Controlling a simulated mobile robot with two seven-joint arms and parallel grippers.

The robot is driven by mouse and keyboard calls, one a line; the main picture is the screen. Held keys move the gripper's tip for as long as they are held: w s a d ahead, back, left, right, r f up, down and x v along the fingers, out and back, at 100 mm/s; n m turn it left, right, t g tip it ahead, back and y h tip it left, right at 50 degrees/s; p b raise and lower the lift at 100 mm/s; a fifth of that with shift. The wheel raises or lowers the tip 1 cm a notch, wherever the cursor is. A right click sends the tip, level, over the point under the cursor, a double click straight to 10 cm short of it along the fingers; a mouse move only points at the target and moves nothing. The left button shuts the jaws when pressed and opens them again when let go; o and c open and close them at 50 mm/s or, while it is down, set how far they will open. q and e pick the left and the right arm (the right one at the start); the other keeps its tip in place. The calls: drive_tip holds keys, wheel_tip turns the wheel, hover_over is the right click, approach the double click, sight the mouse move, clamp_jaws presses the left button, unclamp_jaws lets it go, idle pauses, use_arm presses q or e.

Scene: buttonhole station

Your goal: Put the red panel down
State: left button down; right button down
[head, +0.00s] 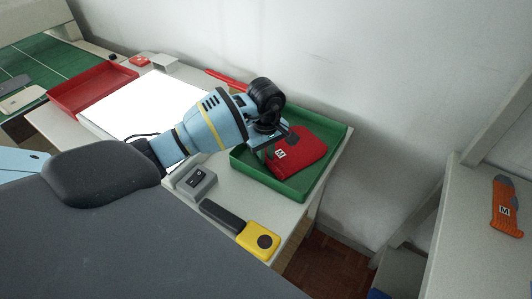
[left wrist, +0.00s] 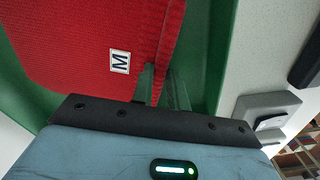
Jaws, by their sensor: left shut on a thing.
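The red panel (head: 301,150) is a knitted piece with a white label marked M. It is in the green tray (head: 316,185) at the right end of the table in the head view. My left gripper (head: 270,152) is over the tray, shut on the panel's near left edge. In the left wrist view, the red panel (left wrist: 90,40) fills the upper left, with the green tray (left wrist: 205,60) behind it. The fingers (left wrist: 152,85) are at the panel's edge beside the label. Whether the panel touches the tray floor is hard to tell. My right gripper is not seen.
A grey switch box (head: 196,182) and a yellow device with a black handle (head: 258,240) lie in front of the tray. A white lit panel (head: 140,105) and a red tray (head: 92,90) are to the left. An orange piece (head: 506,208) lies on the right-hand shelf. A wall stands behind.

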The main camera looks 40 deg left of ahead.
use_arm(q)
drive_tip(key=shift+f, duration=0.15)
drive_tip(key=c, duration=1.4)
unclamp_jaws()
wheel_tip(320, 180, up, 12)
drive_tip(key=shift+r, duration=0.2)
